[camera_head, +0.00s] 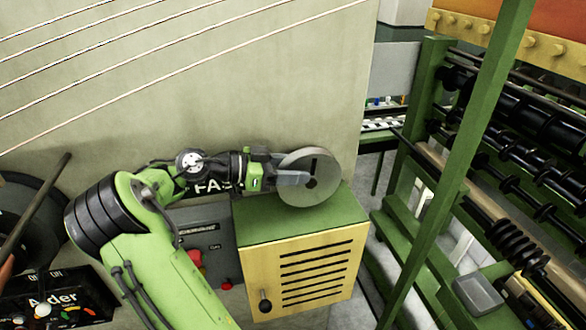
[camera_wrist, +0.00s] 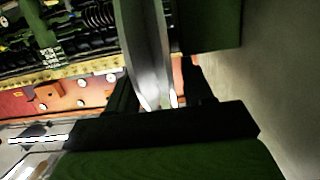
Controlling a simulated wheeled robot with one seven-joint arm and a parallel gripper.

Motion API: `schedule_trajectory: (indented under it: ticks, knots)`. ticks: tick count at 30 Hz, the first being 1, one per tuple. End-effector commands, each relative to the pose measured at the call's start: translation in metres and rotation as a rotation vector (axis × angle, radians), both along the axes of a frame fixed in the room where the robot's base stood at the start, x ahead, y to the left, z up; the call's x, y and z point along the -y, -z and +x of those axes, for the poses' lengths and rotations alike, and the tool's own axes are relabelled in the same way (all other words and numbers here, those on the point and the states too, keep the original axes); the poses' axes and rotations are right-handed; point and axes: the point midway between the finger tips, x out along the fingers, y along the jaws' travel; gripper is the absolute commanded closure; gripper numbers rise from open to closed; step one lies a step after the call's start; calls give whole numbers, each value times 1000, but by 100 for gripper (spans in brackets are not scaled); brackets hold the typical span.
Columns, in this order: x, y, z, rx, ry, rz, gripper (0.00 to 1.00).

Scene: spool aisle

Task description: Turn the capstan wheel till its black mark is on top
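The capstan wheel (camera_head: 325,187) is a grey disc standing on edge on top of the green-topped machine cabinet. A short dark mark (camera_head: 314,165) shows on its face, above the dark hub and a little below the upper rim. My gripper (camera_head: 293,178) reaches in from the left and overlaps the wheel's left part. In the wrist view, the wheel's rim (camera_wrist: 148,50) stands between my two dark fingers (camera_wrist: 160,92). Orange background shows between the rim and the right finger, so the gripper looks open around the rim. Contact with the left finger cannot be told.
The cabinet (camera_head: 290,225) has a yellow slatted door with a black knob (camera_head: 265,302). A green post (camera_head: 450,170) and a rack of black rollers (camera_head: 520,130) stand at the right. Several pale wires (camera_head: 150,50) cross the upper left. A control box (camera_head: 60,305) sits at the lower left.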

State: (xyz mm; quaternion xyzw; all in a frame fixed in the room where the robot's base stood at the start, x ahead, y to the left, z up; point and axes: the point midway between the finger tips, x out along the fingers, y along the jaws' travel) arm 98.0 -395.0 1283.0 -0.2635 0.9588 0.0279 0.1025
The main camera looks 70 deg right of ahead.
Motion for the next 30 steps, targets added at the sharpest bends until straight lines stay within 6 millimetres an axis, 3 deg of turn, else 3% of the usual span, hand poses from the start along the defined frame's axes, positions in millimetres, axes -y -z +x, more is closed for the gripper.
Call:
schedule_trajectory:
  ticks: [11, 24, 30]
  knots:
    - [-3, -2, 6, -2, 0, 0, 43]
    - [-60, -30, 103, -5, -4, -5, 43]
    - [-76, -36, 129, -3, -1, -3, 43]
